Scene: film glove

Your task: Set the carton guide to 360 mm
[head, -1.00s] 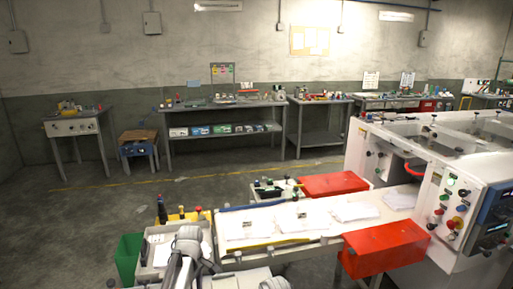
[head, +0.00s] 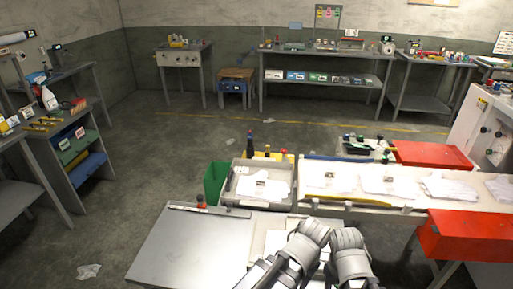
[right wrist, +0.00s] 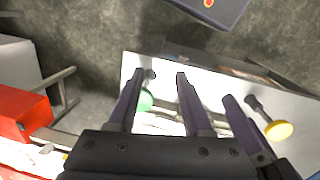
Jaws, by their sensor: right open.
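I cannot pick out the carton guide or a millimetre scale in either view. A white panel (right wrist: 300,100) shows in the right wrist view, with a green knob (right wrist: 145,101) and a yellow knob (right wrist: 279,130). My right gripper (right wrist: 160,74) is open, its two dark fingers apart in front of the panel, with nothing seen held. A third dark prong stands to the right of them; I cannot tell what it belongs to. In the head view my two arms reach in from the bottom middle, side by side, and no jaws show there.
A conveyor bed (head: 340,205) with several white packs runs to the white machine (head: 487,135). Red boxes (head: 470,236) flank it. A grey tray (head: 230,190), green bin (head: 214,182) and grey table (head: 185,250) stand nearer. Shelving (head: 75,150) is at left. Open floor lies between.

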